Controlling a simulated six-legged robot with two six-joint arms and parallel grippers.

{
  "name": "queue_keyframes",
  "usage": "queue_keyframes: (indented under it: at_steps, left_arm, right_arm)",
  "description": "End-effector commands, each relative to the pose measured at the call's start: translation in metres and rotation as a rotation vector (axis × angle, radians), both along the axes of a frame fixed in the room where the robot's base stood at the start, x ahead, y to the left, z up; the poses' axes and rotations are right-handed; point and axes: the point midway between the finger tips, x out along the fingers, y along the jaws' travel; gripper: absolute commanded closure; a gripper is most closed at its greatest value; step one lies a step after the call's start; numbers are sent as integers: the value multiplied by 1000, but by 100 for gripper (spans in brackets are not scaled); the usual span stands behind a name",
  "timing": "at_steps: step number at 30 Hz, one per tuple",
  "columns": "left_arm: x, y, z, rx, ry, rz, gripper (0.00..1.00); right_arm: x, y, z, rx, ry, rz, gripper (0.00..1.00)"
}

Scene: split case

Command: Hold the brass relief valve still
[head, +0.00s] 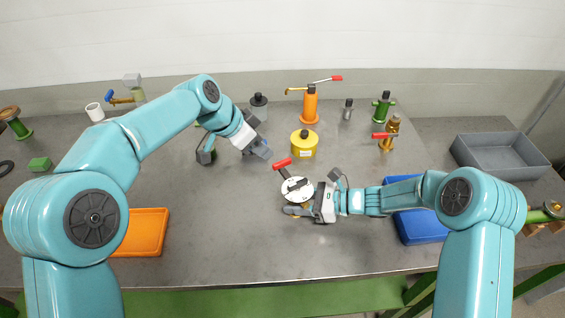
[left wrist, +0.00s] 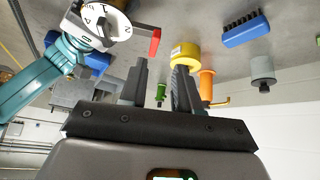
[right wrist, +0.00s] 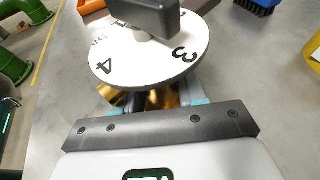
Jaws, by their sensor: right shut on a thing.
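The brass relief valve shows as a brass body (right wrist: 165,98) between my right fingers in the right wrist view, mostly hidden under a white numbered dial. In the head view the dial (head: 297,189) carries a dark knob and a red lever (head: 282,162). My right gripper (head: 299,207) is shut on the brass body just below the dial. The dial also shows at upper left in the left wrist view (left wrist: 105,20). My left gripper (head: 264,149) is above and left of the valve, its fingers apart and empty in the left wrist view (left wrist: 158,82).
A yellow canister (head: 304,146) stands close right of my left gripper. An orange pump (head: 310,103), a green fitting (head: 382,107) and another brass piece with a red handle (head: 389,138) stand behind. A blue tray (head: 421,228), grey bin (head: 500,155) and orange tray (head: 146,232) lie around. The front middle is clear.

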Motion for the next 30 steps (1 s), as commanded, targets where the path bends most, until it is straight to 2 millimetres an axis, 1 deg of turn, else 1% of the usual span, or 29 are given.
queue_keyframes:
  at_steps: [1, 3, 7, 21, 24, 30]
  left_arm:
    - [-3, -7, -1, 21, -7, -31, 68]
    - [-5, -11, -1, 36, -13, -54, 68]
    - [-4, -15, -7, 42, -15, -62, 68]
    - [7, -37, -48, 39, -13, -58, 68]
    - [9, -40, -54, 38, -13, -57, 68]
    - [10, -43, -59, 38, -14, -56, 68]
  right_arm:
    - [0, -1, -4, -7, 3, -3, 99]
    - [0, -1, -4, -7, 3, -3, 99]
    - [0, -1, -4, -7, 3, -3, 99]
    - [0, -1, -3, -7, 2, -4, 99]
    - [1, -1, -3, -7, 2, -4, 99]
    - [1, -1, -3, -7, 2, -4, 99]
